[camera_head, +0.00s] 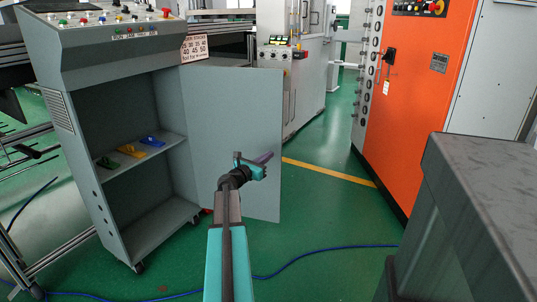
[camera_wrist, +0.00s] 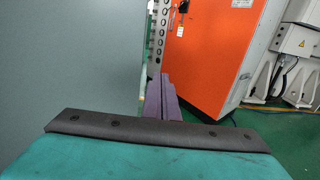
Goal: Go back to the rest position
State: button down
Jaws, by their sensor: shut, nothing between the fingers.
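My gripper (camera_head: 265,158) is at the end of my teal arm, raised in front of the open grey cabinet door (camera_head: 240,120). Its purple fingers (camera_wrist: 160,95) show in the wrist view, pressed together with nothing between them. The door (camera_wrist: 70,70) fills the left of that view, beside the fingers. I cannot tell whether the gripper touches the door. The grey cabinet (camera_head: 125,200) stands open on the left. Its middle shelf (camera_head: 115,172) holds small blue (camera_head: 152,142), yellow (camera_head: 131,151) and green (camera_head: 107,163) items. No foil tray can be made out.
An orange machine cabinet (camera_head: 415,100) stands at the back right. A dark grey block (camera_head: 480,170) stands close at the right. A blue cable (camera_head: 320,252) lies across the green floor (camera_head: 335,225). Floor is clear between the door and the orange cabinet.

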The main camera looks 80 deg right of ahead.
jog(key=shift+a, duration=0.4)
dwell(0.3)
